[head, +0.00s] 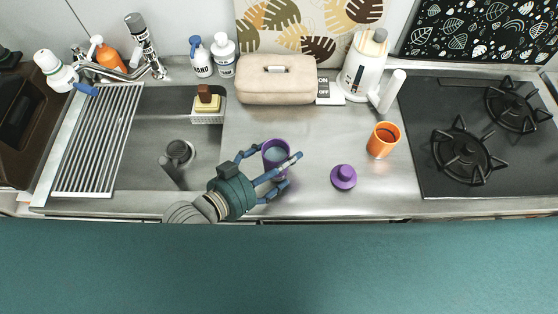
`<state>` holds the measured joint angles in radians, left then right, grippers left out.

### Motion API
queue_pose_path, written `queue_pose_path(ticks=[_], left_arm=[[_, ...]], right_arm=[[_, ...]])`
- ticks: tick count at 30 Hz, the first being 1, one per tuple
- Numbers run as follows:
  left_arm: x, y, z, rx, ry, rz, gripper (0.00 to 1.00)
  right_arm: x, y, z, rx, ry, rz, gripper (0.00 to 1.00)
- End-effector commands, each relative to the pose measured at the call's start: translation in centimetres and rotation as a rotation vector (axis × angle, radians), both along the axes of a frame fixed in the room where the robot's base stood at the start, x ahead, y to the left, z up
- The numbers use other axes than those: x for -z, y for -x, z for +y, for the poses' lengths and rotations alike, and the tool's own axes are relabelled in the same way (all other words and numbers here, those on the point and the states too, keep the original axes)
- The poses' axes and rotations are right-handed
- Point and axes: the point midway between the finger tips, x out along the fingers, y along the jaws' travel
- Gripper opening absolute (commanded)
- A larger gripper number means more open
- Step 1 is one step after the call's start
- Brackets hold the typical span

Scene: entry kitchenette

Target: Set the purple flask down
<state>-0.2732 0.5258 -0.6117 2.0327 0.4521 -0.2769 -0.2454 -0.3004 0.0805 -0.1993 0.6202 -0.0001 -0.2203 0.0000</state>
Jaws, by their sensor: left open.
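The purple flask (276,152) is upright and open-topped, at the steel counter just right of the sink. My left gripper (271,168) comes in from the front left, with its blue fingers spread around the flask. The gripper is open; whether any finger touches the flask, I cannot tell. The flask's lower part is partly hidden by the fingers, and its base contact is hard to see. A purple lid-like piece (343,177) lies on the counter to the right. My right gripper is not in view.
An orange cup (383,139) stands right of the flask, before the black hob (470,140). A beige case (276,79) and white kettle-like appliance (364,65) stand behind. The sink (150,130) is at left. Bare counter (325,130) lies between flask and cup.

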Motion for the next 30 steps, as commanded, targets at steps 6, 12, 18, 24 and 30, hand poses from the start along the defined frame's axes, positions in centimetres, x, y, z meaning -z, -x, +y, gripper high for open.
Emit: queue_pose_path(ticks=[6,12,18,24,30], left_arm=[[-0.3,0.6,0.7,0.000,-0.003,0.003,0.89],[-1.5,3.3,3.3,0.001,-0.005,0.004,0.89],[-3.1,6.2,6.1,0.004,-0.003,0.005,0.89],[-4.0,7.5,7.7,0.000,-0.001,0.003,0.89],[-4.4,7.9,8.0,0.000,0.001,0.000,0.89]], right_arm=[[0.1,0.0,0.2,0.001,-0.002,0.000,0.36],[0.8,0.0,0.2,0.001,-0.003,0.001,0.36],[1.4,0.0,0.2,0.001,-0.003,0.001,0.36],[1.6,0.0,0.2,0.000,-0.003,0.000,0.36],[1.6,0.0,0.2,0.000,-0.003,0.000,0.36]])
